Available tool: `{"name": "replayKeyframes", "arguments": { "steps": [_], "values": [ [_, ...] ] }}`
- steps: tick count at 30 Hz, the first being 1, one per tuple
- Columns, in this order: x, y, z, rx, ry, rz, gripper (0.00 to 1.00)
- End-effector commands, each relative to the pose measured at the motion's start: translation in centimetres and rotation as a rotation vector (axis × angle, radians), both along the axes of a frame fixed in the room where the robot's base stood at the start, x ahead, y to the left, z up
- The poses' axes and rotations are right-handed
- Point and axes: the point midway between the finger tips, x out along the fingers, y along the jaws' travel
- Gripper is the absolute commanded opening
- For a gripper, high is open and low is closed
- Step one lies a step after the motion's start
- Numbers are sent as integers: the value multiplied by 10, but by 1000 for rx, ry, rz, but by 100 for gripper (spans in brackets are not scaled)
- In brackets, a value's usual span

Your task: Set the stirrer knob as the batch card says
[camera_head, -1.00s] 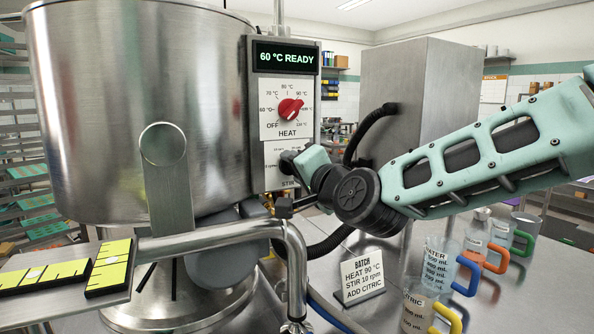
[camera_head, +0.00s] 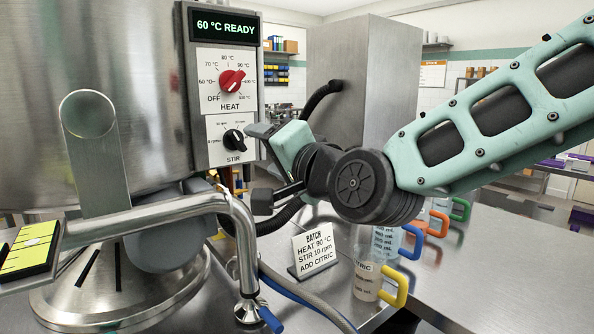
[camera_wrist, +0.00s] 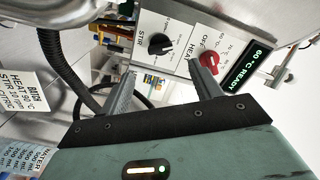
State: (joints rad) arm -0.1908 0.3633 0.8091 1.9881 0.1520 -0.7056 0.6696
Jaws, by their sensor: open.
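The black stirrer knob (camera_head: 234,141) is on the lower white STIR plate of the control panel, with rpm marks around it. Its exact pointer setting is too small to read. The batch card (camera_head: 313,248) stands on the table and reads HEAT 90 °C, STIR 10 rpm, ADD CITRIC. My gripper (camera_head: 262,165) is open and empty, just right of the panel and apart from the knob. In the wrist view my gripper (camera_wrist: 162,68) has its fingers spread, with the stirrer knob (camera_wrist: 160,46) beyond and between them.
The red HEAT knob (camera_head: 232,81) sits above, pointing up-right, near 90 °C. The display (camera_head: 225,28) reads 60 °C READY. A bent steel pipe (camera_head: 240,230) is below the panel. Jugs with coloured handles (camera_head: 368,282) stand right of the card. A black hose (camera_head: 318,98) runs behind my gripper.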

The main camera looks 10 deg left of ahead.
Motion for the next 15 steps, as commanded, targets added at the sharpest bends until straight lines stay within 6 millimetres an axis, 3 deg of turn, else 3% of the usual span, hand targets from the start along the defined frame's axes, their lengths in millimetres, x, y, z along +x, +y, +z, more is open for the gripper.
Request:
{"name": "replayKeyframes", "arguments": {
  "steps": [6,15],
  "values": [
    [-28,-34,0,-2,-5,-3,64],
    [-48,-57,1,1,-2,-1,64]
  ]
}}
